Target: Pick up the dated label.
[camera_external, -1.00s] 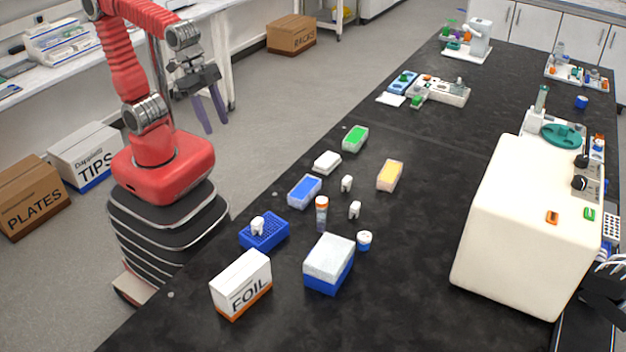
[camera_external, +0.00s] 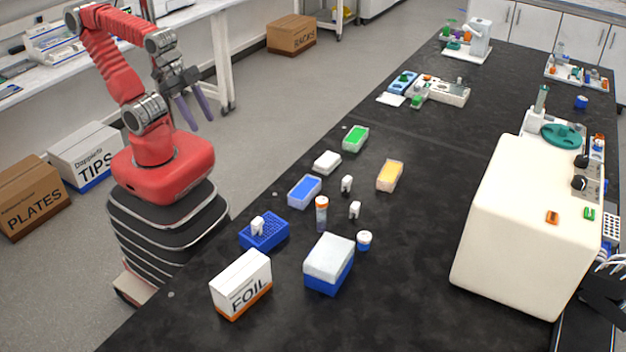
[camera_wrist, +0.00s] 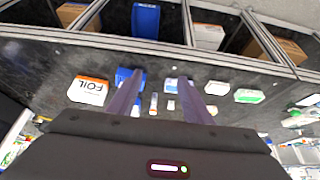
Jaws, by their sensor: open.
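I cannot make out a dated label for certain in either view. An orange-capped bottle (camera_external: 321,215) with a pale wrapped band stands upright on the black bench, its print too small to read. Small white items (camera_external: 347,184) stand near it, and one white item (camera_external: 258,226) sits on a blue rack (camera_external: 272,236). My gripper (camera_external: 203,124) is open and empty, held in the air over the floor, left of the bench and apart from everything on it. In the wrist view my gripper (camera_wrist: 162,72) shows two purple fingers spread apart, with bench items beyond and between them.
A foil box (camera_external: 241,284) and a white-and-blue box (camera_external: 330,263) stand at the bench's near end. Blue (camera_external: 304,191), green (camera_external: 355,138) and yellow (camera_external: 390,175) trays lie around the small items. A big cream machine (camera_external: 525,230) stands at right.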

